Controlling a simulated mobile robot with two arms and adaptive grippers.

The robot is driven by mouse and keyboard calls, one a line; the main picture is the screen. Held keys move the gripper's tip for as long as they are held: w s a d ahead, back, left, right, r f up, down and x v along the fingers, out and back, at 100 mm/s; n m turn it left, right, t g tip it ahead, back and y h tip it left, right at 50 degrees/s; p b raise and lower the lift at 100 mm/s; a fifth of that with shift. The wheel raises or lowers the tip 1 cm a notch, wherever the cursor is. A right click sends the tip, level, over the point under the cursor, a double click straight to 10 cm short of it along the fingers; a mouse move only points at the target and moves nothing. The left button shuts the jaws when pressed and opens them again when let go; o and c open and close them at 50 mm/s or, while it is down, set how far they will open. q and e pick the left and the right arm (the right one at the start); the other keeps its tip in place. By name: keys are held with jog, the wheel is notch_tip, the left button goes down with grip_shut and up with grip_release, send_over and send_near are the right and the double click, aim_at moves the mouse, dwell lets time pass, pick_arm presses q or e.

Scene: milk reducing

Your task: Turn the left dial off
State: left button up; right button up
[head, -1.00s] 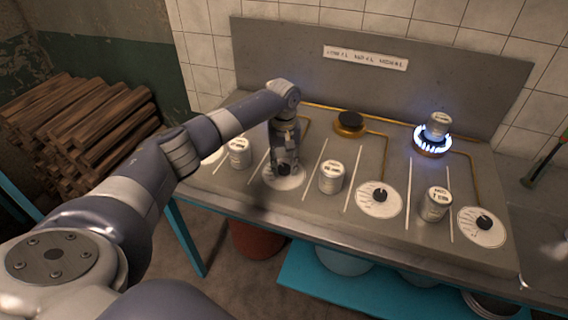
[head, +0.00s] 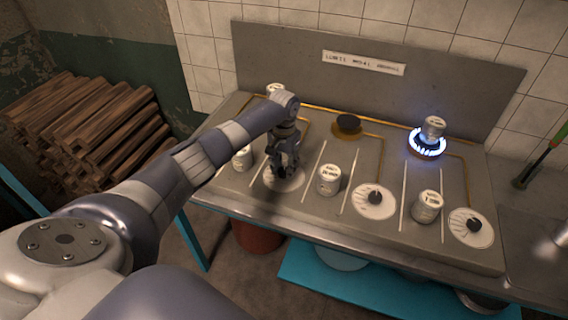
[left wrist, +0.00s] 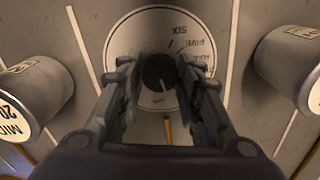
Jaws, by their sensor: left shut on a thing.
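The left dial, a white disc (head: 284,181) with a small black knob (left wrist: 160,72), sits at the front of the stove top between two small labelled cans. My left gripper (left wrist: 160,95) points down over this disc, with its fingers on either side of the knob, shut on it. In the head view my left gripper (head: 284,170) hides the knob. The wrist view shows words such as SIX and FIVE on the disc; the pointer's exact setting is hard to read. The left burner is hidden behind my arm. My right gripper is not in view.
A can (head: 434,127) stands on the right burner (head: 427,145), lit with a blue flame. The middle burner (head: 348,124) shows no flame. Cans (head: 329,179) and (head: 242,158) flank the left dial. Another can (head: 275,89) shows behind my arm.

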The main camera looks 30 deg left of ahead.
aim_at(284, 170)
pick_arm(q)
jog(key=shift+m+p, duration=0.3)
jog(key=shift+m, duration=0.9)
jog(key=o, duration=1.1)
jog(key=shift+r, duration=0.1)
notch_tip(284, 170, up, 12)
jog(key=shift+f, duration=0.1)
